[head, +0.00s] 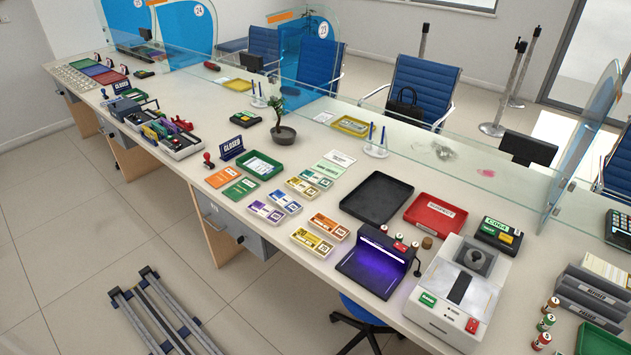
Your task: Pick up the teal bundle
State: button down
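The teal bundle (317,178) is a small flat stack with a pale band, lying on the counter in the head view. It is at the back right of a loose group of banknote bundles. Nothing covers the teal bundle. My gripper is not in the head view, so its state and its place relative to the bundle are hidden.
A blue bundle (285,202), a purple bundle (265,211) and an orange bundle (328,226) lie nearby. A green tray (260,165) stands left, an empty black tray (377,198) right. A potted plant (283,133) and glass screen stand behind.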

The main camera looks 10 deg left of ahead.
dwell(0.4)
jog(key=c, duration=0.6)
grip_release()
